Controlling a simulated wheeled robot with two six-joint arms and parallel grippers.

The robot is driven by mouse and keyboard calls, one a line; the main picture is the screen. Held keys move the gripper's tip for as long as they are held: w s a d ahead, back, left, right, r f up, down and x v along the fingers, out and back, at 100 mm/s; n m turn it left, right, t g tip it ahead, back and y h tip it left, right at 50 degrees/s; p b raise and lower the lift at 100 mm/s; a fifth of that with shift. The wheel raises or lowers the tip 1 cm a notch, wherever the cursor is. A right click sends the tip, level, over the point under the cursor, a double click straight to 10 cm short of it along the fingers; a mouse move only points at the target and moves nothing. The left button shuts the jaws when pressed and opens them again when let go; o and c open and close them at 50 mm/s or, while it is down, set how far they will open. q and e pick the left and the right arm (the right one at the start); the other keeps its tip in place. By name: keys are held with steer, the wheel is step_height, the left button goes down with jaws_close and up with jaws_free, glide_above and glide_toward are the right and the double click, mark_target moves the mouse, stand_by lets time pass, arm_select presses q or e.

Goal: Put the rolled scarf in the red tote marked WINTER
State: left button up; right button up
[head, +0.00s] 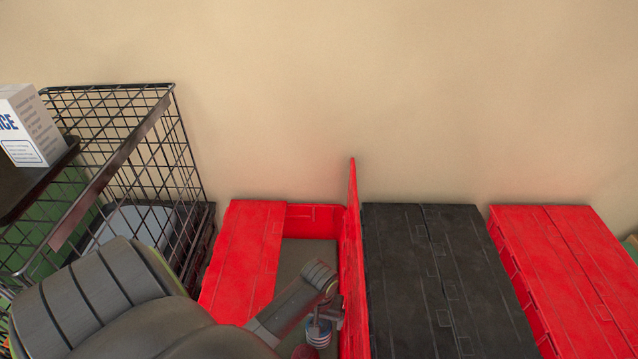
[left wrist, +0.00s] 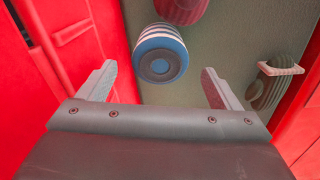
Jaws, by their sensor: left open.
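The red tote (head: 240,262) stands open under my left arm, its right lid flap upright and its left flap lying flat; no WINTER mark is readable. My left gripper (head: 327,318) is inside the opening, jaws open. A blue and white striped roll (head: 318,336), apparently the rolled scarf, is just below the gripper. In the left wrist view the roll (left wrist: 160,55) shows its blue round end beyond and between the open fingertips, with no finger visibly touching it. I cannot tell whether it rests on the tote floor. My right gripper is out of view.
In the tote are a red ribbed item (left wrist: 182,8) and a dark green item with a pale band (left wrist: 266,88). A closed black tote (head: 440,280) and another red tote (head: 565,265) stand to the right. A wire basket (head: 150,140) with a white box (head: 32,125) is left.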

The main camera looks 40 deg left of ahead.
arm_select(q)
steer(key=shift+r+p, duration=0.3)
steer(key=shift+r, duration=1.9)
